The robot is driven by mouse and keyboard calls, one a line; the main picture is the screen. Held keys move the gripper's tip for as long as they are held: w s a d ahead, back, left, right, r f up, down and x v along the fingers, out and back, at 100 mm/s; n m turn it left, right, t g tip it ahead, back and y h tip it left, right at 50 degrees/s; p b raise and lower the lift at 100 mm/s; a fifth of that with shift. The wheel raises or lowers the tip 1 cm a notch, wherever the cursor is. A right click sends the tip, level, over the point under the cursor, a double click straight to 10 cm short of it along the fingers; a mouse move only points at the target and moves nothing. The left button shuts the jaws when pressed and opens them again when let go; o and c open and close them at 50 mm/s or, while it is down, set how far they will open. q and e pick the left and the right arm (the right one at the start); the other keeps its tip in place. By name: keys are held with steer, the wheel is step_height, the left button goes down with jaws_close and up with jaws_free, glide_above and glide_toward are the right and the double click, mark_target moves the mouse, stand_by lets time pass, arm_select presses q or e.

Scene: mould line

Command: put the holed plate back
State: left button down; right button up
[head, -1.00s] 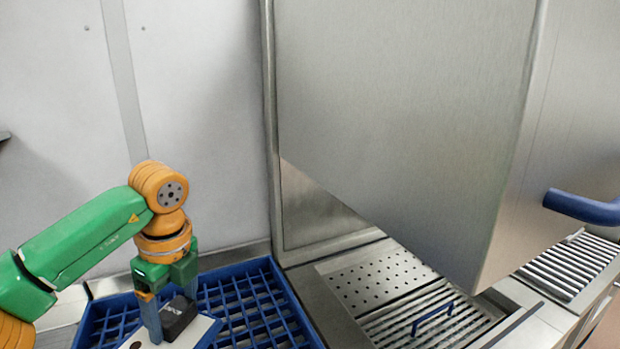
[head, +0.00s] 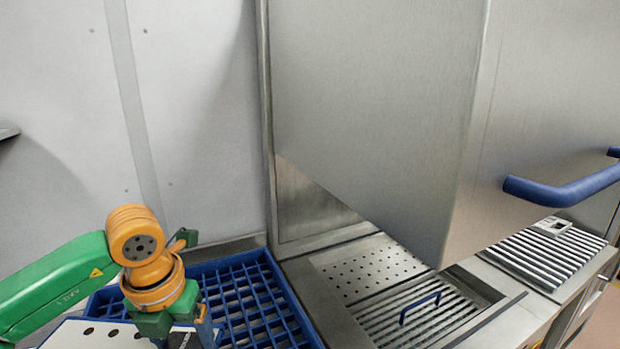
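A white plate with dark round holes (head: 113,334) is at the bottom left of the head view, cut off by the lower edge. My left gripper (head: 190,338) is at the plate's right part, its blue fingers around a dark block on it. It appears shut on this block and holds the plate over the near part of the blue crate. The lower fingertips are out of frame. My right gripper is not in view.
A blue grid crate (head: 283,288) stands behind the plate. Right of it, a steel counter has a perforated panel (head: 368,268) and a slatted grate (head: 432,317) with a blue handle (head: 419,306). A large steel hood (head: 375,110) with a blue bar handle (head: 565,190) overhangs the counter.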

arm_select(q)
steer(key=s+f+m, duration=0.1)
steer(key=m, duration=0.4)
steer(key=s+d+f+m+g+h, duration=0.1)
steer(key=m, duration=0.4)
steer(key=s+f+m, duration=0.1)
steer(key=m, duration=0.4)
steer(key=shift+s+d+f+m+h, duration=0.1)
steer(key=shift+s+d+m+h, duration=0.2)
steer(key=shift+h, duration=0.1)
steer(key=s+d+f+m+g+y+b, duration=0.1)
steer(key=s+f+m+b, duration=0.3)
steer(key=m, duration=1.6)
step_height(320, 180, down, 3)
steer(key=shift+s+d+r+g+y, duration=0.15)
steer(key=shift+s+g+y, duration=0.25)
steer(key=shift+s+g, duration=0.4)
steer(key=shift+s+d, duration=0.1)
